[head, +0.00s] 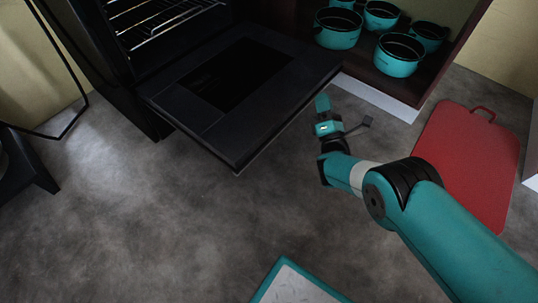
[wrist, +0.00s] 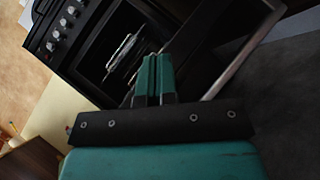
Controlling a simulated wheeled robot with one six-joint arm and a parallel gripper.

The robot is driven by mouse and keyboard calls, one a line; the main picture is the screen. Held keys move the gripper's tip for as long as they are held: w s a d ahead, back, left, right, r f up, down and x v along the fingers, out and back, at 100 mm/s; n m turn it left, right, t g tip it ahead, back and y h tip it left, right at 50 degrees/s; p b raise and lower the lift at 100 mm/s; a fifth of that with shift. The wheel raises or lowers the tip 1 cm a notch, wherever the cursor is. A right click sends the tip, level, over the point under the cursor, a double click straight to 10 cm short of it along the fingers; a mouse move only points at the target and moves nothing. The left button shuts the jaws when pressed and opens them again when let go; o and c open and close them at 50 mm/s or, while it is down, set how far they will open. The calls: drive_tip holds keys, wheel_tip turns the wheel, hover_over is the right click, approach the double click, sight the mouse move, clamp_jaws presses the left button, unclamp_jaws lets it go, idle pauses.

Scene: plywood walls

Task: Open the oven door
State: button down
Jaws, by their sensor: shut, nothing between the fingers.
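The black oven (head: 107,65) stands at the upper left of the head view. Its door (head: 240,90) is swung down and lies open, roughly level, with a dark window in it. Wire racks (head: 160,20) show inside the cavity. My gripper (head: 322,104) is shut and empty, just off the right front part of the door; whether it touches the door cannot be told. In the wrist view the shut teal fingers (wrist: 154,75) point toward the oven, with its knobs (wrist: 62,25) at upper left and the open door (wrist: 225,50) at right.
An open cabinet with several teal pots (head: 398,55) stands right of the oven. A red board (head: 468,160) lies on the floor at right. A black-framed object (head: 25,165) is at left. Grey floor in front of the door is clear.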

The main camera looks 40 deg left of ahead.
drive_tip(key=s+d+f+n+g+y, duration=0.1)
drive_tip(key=s+f+n+g+y, duration=0.5)
drive_tip(key=s+n, duration=0.35)
drive_tip(key=s+d+f+n+g+y, duration=0.25)
drive_tip(key=s+f+n+g, duration=0.25)
drive_tip(key=s+n+g, duration=0.45)
drive_tip(key=s+a+r+m+t+b, duration=0.1)
drive_tip(key=a+r+t, duration=0.1)
drive_tip(key=a+r, duration=0.4)
drive_tip(key=shift+s+a+r+m, duration=0.2)
drive_tip(key=shift+a+m, duration=0.1)
drive_tip(key=shift+a, duration=0.5)
drive_tip(key=shift+y, duration=0.25)
